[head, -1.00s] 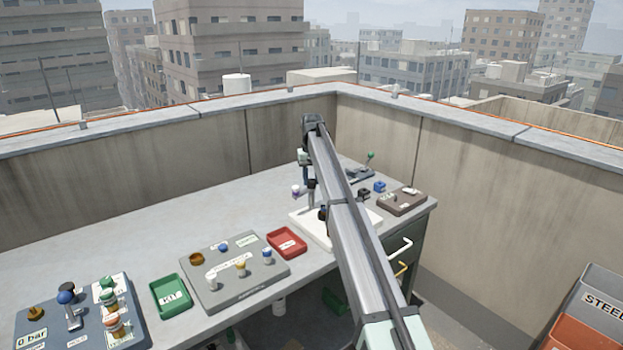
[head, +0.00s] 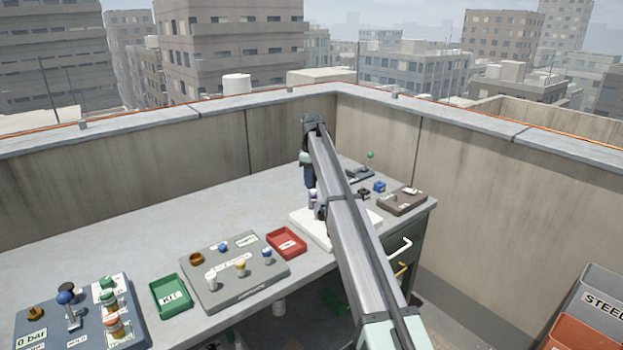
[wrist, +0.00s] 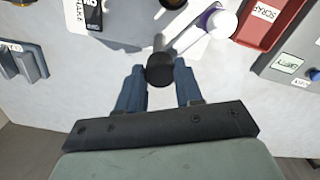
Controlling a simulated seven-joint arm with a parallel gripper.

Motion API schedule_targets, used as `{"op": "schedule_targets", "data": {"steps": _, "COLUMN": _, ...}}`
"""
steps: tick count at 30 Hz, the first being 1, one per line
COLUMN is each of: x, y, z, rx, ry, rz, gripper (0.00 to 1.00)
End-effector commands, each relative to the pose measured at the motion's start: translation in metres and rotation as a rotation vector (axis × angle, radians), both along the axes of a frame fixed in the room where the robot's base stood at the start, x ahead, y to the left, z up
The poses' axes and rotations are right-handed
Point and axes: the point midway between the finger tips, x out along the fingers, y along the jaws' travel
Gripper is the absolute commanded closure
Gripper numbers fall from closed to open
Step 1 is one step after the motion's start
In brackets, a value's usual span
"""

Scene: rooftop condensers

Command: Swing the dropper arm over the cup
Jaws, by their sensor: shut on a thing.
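In the wrist view, my gripper (wrist: 158,85) is shut on a round black knob (wrist: 160,68), one blue finger on each side of it. A pale dropper arm (wrist: 192,38) runs from near the knob up and right to a purple-ringed white end (wrist: 218,20). In the head view, my gripper (head: 308,178) is over the white base plate (head: 302,219), and the purple end (head: 312,198) shows just below it. My arm hides much of the plate.
A red tray (head: 286,243) stands just left of the plate, with a grey panel of small bottles (head: 235,285) beyond it. Small blue and black blocks (head: 379,187) and a brown tray (head: 403,202) are to the right. The bench's back left is clear.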

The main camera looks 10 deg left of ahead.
Motion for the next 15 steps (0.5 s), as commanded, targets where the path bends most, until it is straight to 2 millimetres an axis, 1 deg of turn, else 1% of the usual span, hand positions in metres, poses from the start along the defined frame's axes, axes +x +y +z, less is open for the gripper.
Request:
{"op": "schedule_targets", "data": {"steps": 6, "x": 0.0005, "y": -0.0002, "z": 0.0003, "rx": 0.000, "ry": 0.000, "rz": 0.199, "gripper": 1.00}}
{"op": "schedule_targets", "data": {"steps": 15, "x": 0.0007, "y": -0.0001, "z": 0.0003, "rx": 0.000, "ry": 0.000, "rz": 0.419, "gripper": 1.00}}
